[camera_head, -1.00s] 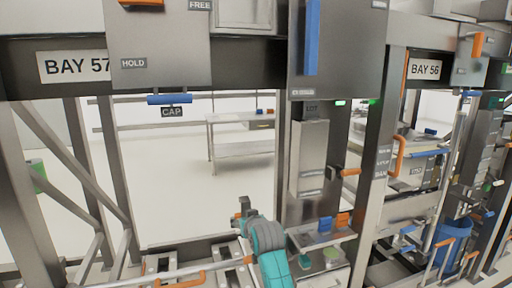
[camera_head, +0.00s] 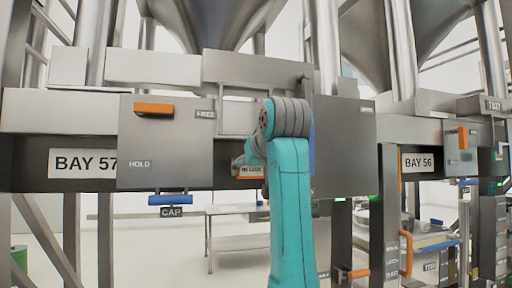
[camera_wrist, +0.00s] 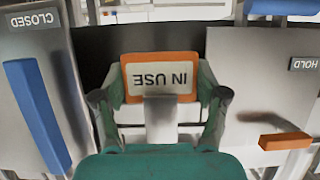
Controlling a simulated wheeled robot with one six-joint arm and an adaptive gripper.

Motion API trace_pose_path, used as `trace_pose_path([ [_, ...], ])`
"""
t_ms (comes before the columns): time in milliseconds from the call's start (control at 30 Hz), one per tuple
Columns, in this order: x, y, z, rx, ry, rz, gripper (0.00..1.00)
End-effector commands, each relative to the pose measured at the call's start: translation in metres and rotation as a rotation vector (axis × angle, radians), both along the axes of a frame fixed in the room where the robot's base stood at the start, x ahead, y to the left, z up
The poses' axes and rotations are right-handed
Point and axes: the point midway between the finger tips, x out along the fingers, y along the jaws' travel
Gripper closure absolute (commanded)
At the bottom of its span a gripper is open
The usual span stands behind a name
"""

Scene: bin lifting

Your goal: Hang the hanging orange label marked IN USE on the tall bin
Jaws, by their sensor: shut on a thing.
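The orange label marked IN USE (camera_wrist: 160,78) is held between the fingers of my gripper (camera_wrist: 160,100) in the wrist view, its text upside down there. It has an orange border around a pale face. In the head view the label (camera_head: 250,171) shows just left of my teal arm, in front of the dark beam between the bay signs. My arm hides much of the gripper there. No tall bin can be made out for certain; large grey hoppers (camera_head: 212,22) stand above the beam.
A grey panel marked HOLD and FREE (camera_head: 165,150) with an orange handle (camera_head: 154,109) is left of my arm. A blue CAP handle (camera_head: 170,199) hangs below it. Another grey panel (camera_head: 347,145) is close on the right. A table (camera_head: 232,210) stands behind.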

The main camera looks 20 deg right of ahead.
Motion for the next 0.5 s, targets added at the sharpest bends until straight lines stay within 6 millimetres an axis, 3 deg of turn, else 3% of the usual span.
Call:
trace_pose_path([
  [33, -0.010, 0.000, 0.018, 0.000, -0.005, 0.000, 0.56],
  [200, -0.032, 0.000, 0.048, 0.000, -0.001, 0.000, 0.56],
  [500, -0.032, 0.000, 0.056, 0.000, 0.002, 0.000, 0.56],
])
